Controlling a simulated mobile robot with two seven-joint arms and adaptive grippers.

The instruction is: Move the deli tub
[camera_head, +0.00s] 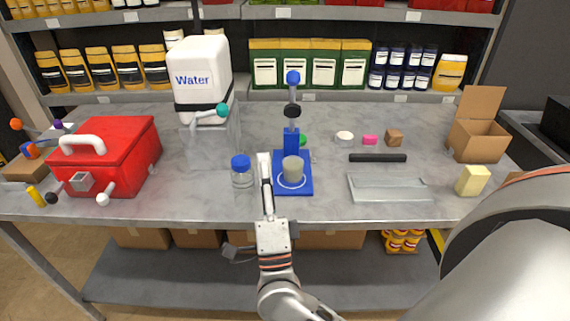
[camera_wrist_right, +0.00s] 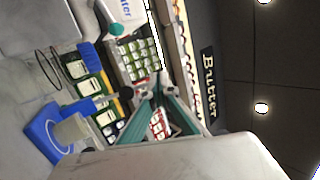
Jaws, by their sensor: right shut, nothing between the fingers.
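The deli tub appears to be the small, cloudy, pale cup (camera_head: 292,170) standing upright on the blue base of a pump stand (camera_head: 307,184). It also shows in the right wrist view (camera_wrist_right: 75,131), at the lower left on the blue base. My right gripper (camera_head: 264,158) is shut and empty, just left of the stand and the tub. Its fingers (camera_wrist_right: 158,92) meet in the wrist view with nothing between them. I cannot tell whether it touches the stand. My left gripper is not in view.
A clear jar with a blue lid (camera_head: 241,178) stands close left of my right gripper. A red box (camera_head: 128,150) and a water container (camera_head: 200,72) are further left. A clear tray (camera_head: 388,190), black bar (camera_head: 377,158) and cardboard box (camera_head: 478,140) are right. Bare tabletop lies between.

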